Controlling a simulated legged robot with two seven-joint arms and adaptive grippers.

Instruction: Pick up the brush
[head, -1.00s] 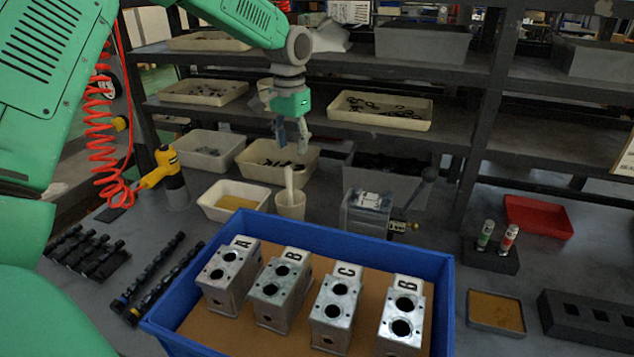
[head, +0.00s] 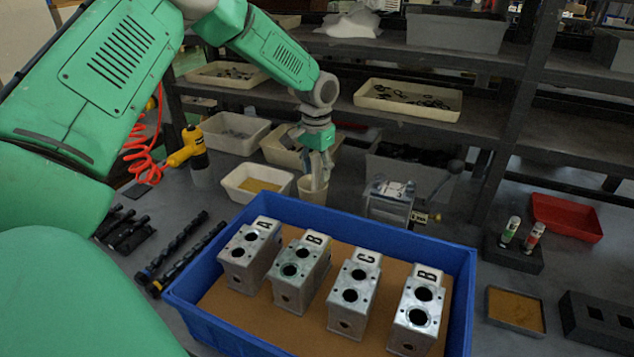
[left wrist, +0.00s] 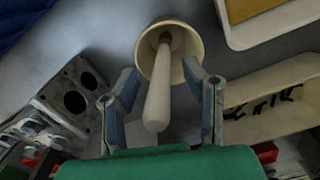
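The brush shows in the left wrist view as a pale, rounded handle (left wrist: 157,98) sticking out of a cream cup (left wrist: 146,58). Its other end is hidden inside the cup. In the head view the cup (head: 312,191) stands on the table behind the blue crate, and the handle is mostly hidden by my gripper. My left gripper (head: 318,170) is just above the cup, pointing down. In the left wrist view its two fingers (left wrist: 163,84) are apart, one on each side of the handle, with gaps visible. My right gripper is not in view.
A blue crate (head: 205,312) with several metal valve blocks stands in front of the cup. A cream tray (head: 232,190) is left of the cup, and a grey metal block (head: 390,203) is to its right. Bins and dark shelves stand close behind.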

